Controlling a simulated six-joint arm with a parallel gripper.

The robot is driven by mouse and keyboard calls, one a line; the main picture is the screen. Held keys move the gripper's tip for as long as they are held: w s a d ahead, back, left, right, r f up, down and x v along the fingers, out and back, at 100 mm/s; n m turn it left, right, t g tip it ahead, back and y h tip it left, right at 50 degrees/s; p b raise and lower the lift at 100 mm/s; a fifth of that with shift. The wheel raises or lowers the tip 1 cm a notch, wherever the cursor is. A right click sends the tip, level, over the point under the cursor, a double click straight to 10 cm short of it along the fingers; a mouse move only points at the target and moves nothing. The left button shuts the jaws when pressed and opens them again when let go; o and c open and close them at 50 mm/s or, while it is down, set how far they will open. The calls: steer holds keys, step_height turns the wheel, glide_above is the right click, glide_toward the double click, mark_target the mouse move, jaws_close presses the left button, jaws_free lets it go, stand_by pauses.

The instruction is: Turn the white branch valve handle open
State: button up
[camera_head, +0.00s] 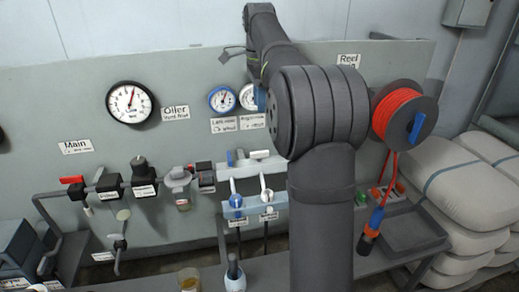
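Two branch valves sit side by side on a pale blue-grey manifold on the panel, left of my arm. The right one has a white handle (267,195) that looks upright, with a label below it. The left one has a blue handle (236,200). The exact angle of the white handle is hard to read at this size. My arm rises on the right of the valves and bends up and away at the top. I cannot make out my gripper's fingers; the arm's end seems hidden behind its own links.
A red hose reel (404,112) hangs right of my arm, above a dark tray (414,231). Stacked sacks (463,190) stand at the far right. Pipework with a red lever (72,180) runs along the left. A cup (189,279) and a small pot (234,277) stand on the front bench.

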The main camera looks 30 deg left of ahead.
mark_target(259, 155)
step_height(259, 155, down, 17)
steer(key=shift+r, duration=0.1)
stand_by(0.3)
jaws_close()
